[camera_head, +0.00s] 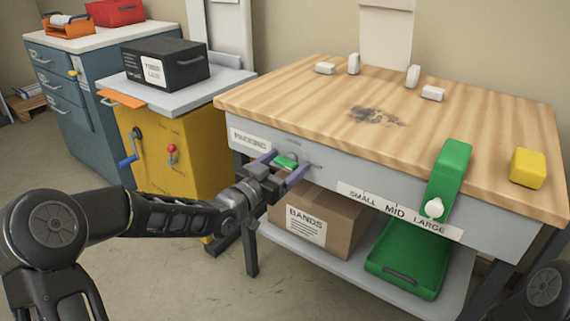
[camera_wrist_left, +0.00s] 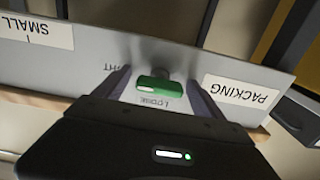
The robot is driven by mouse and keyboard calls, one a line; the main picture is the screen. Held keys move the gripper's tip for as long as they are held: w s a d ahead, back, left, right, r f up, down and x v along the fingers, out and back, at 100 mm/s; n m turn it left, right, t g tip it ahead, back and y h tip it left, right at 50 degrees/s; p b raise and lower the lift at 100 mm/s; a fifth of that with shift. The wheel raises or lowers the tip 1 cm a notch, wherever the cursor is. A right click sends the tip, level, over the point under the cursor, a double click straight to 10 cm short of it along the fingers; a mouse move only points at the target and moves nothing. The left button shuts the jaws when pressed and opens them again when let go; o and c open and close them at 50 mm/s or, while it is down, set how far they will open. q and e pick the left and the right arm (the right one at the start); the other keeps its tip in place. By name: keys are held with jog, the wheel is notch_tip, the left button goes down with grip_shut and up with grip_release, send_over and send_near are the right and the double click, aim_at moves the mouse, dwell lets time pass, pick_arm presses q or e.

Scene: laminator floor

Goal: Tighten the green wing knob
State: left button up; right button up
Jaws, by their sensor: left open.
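The green wing knob (camera_head: 285,161) is on the grey front panel of the wooden-topped bench, right of the "PACKING" label. In the left wrist view the knob (camera_wrist_left: 159,87) is a short green bar, with "LOOSE" lettering beside it and a partly hidden word ending in "HT". My left gripper (camera_head: 284,168) is open, its two purple-grey fingers on either side of the knob. In the left wrist view the fingers (camera_wrist_left: 160,88) stand apart from the knob with gaps on both sides. My right gripper is not in view.
The bench top (camera_head: 300,92) holds small white blocks and a yellow block (camera_head: 528,168). A green lever (camera_head: 447,180) stands at the bench front above the size labels. A "BANDS" box (camera_head: 335,212) and a green tray (camera_head: 405,262) sit on the shelf below. A yellow cabinet (camera_head: 185,150) stands left.

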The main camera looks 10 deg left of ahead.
pick_arm(q)
jog(key=p+v, duration=0.1)
jog(key=v, duration=0.6)
jog(key=shift+s+p, duration=0.3)
jog(key=shift+s, duration=0.05)
jog(key=shift+a+f, duration=0.1)
jog(key=shift+a, duration=0.05)
